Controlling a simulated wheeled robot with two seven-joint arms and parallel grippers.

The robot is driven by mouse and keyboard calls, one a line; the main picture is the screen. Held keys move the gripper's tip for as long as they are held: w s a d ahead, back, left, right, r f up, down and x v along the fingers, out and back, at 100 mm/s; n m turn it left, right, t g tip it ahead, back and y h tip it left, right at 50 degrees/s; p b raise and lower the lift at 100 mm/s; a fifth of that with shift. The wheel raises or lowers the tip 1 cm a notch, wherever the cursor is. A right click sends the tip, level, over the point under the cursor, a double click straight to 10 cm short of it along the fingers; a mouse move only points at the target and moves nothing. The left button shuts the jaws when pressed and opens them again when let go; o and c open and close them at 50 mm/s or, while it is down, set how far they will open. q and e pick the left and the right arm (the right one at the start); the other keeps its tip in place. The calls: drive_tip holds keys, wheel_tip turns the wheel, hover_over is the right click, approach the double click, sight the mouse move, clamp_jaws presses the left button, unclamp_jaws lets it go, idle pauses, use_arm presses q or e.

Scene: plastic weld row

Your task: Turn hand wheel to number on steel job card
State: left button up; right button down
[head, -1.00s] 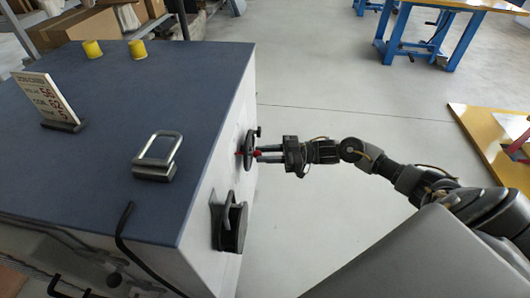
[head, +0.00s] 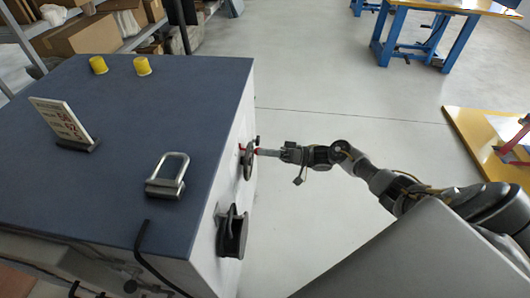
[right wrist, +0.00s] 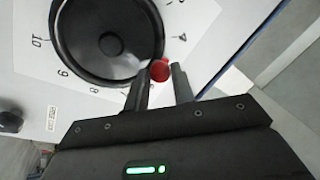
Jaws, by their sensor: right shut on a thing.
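The black hand wheel (head: 248,161) is on the side face of the blue-topped cabinet. In the right wrist view the wheel (right wrist: 105,38) sits on a white dial plate with numbers around it; 10, 9 and 8 show at its left and lower side. My right gripper (head: 262,152) is at the wheel's rim. In the wrist view its fingers (right wrist: 163,76) are shut on a red grip (right wrist: 159,70) at the rim. The job card (head: 60,118) stands tilted in a dark base on the cabinet top; its small print is not clearly legible. My left gripper is not in view.
On the cabinet top (head: 115,160) are a steel padlock-like shackle (head: 167,176) and two yellow caps (head: 98,65). A black bracket (head: 232,232) juts from the side face below the wheel. A blue-legged table (head: 420,40) stands far off.

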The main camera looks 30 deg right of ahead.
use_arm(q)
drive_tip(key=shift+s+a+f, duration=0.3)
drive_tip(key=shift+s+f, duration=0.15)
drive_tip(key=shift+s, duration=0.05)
use_arm(e)
drive_tip(key=shift+w+d+m, duration=0.2)
drive_tip(key=shift+w+m, duration=0.05)
drive_tip(key=shift+m, duration=0.35)
drive_tip(key=c, duration=1.2)
unclamp_jaws()
use_arm(q)
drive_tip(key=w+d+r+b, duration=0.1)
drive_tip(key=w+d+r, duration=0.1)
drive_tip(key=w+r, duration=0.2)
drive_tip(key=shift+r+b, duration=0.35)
drive_tip(key=shift+b, duration=0.05)
use_arm(e)
drive_tip(key=v, duration=1)
drive_tip(key=shift+s+d+f, duration=0.1)
drive_tip(key=shift+s+d, duration=0.1)
drive_tip(key=shift+d, duration=0.1)
